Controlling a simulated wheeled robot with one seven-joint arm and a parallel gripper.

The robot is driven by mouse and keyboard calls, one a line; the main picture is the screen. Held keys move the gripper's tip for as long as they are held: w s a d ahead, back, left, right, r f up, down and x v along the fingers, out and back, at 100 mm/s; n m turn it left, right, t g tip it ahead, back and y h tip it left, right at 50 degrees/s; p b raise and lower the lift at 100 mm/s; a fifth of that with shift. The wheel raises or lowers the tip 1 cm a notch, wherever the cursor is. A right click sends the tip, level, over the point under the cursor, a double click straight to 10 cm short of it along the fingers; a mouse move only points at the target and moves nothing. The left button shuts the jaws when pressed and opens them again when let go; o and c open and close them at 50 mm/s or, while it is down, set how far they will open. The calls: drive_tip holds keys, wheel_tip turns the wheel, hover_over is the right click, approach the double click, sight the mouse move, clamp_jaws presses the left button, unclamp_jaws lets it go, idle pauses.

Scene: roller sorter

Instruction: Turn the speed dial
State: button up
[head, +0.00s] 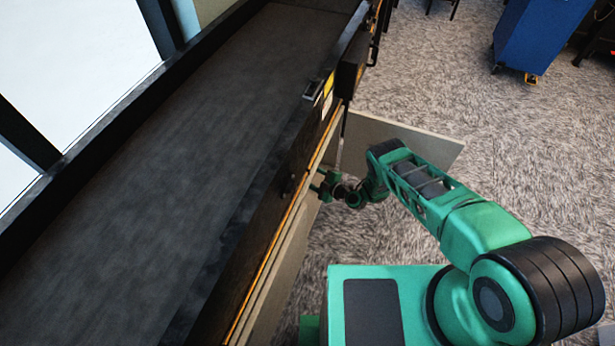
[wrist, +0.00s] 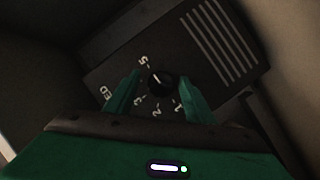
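The speed dial (wrist: 162,82) is a small round black knob on a dark panel (wrist: 103,73) in the wrist view. White numbers 5, 3, 2 and 1 stand around it, with the letters "ED" at the left; part of the marking is hidden by a finger. A pale mark on the knob points to the upper left. My gripper (wrist: 160,80) is open, with one green finger on each side of the knob and visible gaps between. In the head view my gripper (head: 323,188) is at the side of the conveyor; the dial is hidden there.
White slanted stripes (wrist: 222,42) mark the panel at the upper right. In the head view, the long dark conveyor belt (head: 180,150) runs along the left. A pale panel (head: 425,145) stands behind my arm. A blue bin (head: 540,40) is at the upper right, with open carpet between.

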drive_tip(key=shift+s, duration=0.15)
drive_tip(key=v, duration=1)
drive_tip(key=shift+d, duration=0.25)
drive_tip(key=shift+s+f, duration=0.1)
drive_tip(key=shift+s, duration=0.1)
idle(0.6)
